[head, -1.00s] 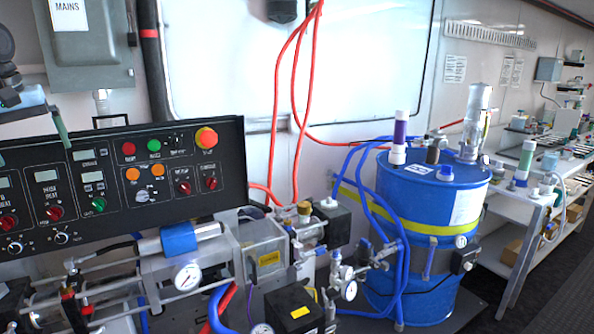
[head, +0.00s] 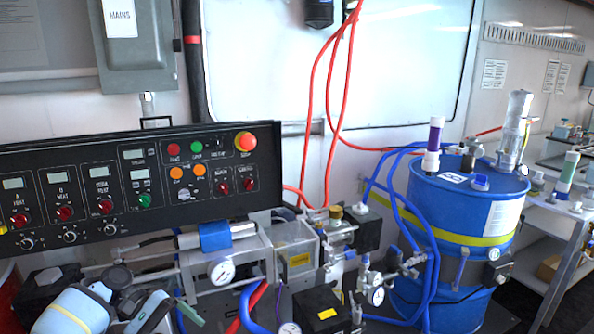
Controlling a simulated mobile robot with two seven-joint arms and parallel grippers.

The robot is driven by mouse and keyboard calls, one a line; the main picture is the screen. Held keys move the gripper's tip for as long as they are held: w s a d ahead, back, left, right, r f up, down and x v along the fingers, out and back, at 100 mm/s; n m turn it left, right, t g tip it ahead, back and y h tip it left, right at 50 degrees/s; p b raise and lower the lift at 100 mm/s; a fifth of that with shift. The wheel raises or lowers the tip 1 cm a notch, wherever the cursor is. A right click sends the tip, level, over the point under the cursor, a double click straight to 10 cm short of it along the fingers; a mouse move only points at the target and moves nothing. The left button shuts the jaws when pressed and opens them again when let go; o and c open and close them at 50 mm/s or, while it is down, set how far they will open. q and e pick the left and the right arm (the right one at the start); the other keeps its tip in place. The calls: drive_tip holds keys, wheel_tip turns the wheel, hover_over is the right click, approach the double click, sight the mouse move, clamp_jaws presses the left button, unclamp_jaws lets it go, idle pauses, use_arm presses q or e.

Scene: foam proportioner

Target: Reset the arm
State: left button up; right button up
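Pale blue, white and dark parts of my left arm (head: 82,308) show at the bottom left corner in the head view, in front of the machine below the control panel. A second pale blue and white part sits just to the right of them. I cannot make out fingertips there, so the state of my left gripper is unclear. No held object shows. My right arm and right gripper are out of view.
A black control panel (head: 100,165) with knobs and buttons stands above a pump machine with gauges (head: 222,272). A blue drum (head: 455,210) with fittings on top stands right. Red hoses (head: 330,100) hang at centre. A bench (head: 575,210) is far right.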

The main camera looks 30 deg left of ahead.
use_arm(q)
drive_tip(key=w+d+r+m+g+h, duration=0.2)
drive_tip(key=w+d+m, duration=0.1)
drive_tip(key=d, duration=1.2)
drive_tip(key=w+d+r+m+g+h, duration=0.2)
drive_tip(key=w+d+m+h, duration=0.1)
drive_tip(key=d, duration=1.2)
drive_tip(key=w+a+f+t+y, duration=0.9)
drive_tip(key=w+f+y, duration=0.1)
drive_tip(key=w, duration=0.3)
drive_tip(key=w+a+r+m+t+y, duration=0.7)
drive_tip(key=a+m+t+y, duration=0.1)
drive_tip(key=a, duration=0.4)
drive_tip(key=s+d+f+g+h, duration=0.1)
drive_tip(key=s+d+f, duration=0.4)
drive_tip(key=s+f, duration=0.4)
drive_tip(key=s+d+f+g+h, duration=0.1)
drive_tip(key=s+d+f+g, duration=0.1)
drive_tip(key=s+d+f, duration=0.6)
drive_tip(key=s+d+f+g, duration=0.1)
drive_tip(key=s+d, duration=0.1)
drive_tip(key=s, duration=1.2)
drive_tip(key=s+d+f+n+g+h, duration=0.1)
drive_tip(key=s+d+g, duration=0.1)
drive_tip(key=s, duration=1.2)
drive_tip(key=shift+d+f+n+p, duration=0.3)
drive_tip(key=shift+d+f, duration=0.05)
drive_tip(key=shift+d, duration=0.5)
